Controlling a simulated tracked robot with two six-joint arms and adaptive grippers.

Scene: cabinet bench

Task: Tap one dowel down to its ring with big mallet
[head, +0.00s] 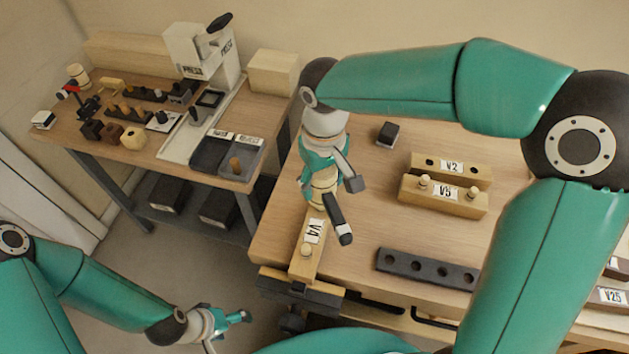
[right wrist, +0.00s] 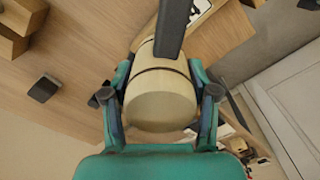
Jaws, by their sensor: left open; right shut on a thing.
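My right gripper (head: 335,182) is shut on the mallet, above the far end of the block marked V4. The mallet's pale wooden cylinder (right wrist: 160,98) with dark rings sits between the fingers in the right wrist view. A dark bar (head: 338,219), apparently the mallet's handle, sticks out toward the front. The V4 block (head: 313,232) lies at the bench's front left. A light dowel (head: 306,250) stands in its near part; its ring cannot be made out. The block's far end is hidden by the gripper. My left gripper (head: 238,317) is open and empty, low beside the bench.
The V5 block (head: 445,193) with two dowels and the V2 block (head: 452,167) lie to the right. A dark holed rack (head: 427,270) lies near the front edge. A small dark block (head: 388,133) is behind. A cluttered side table (head: 180,150) stands left.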

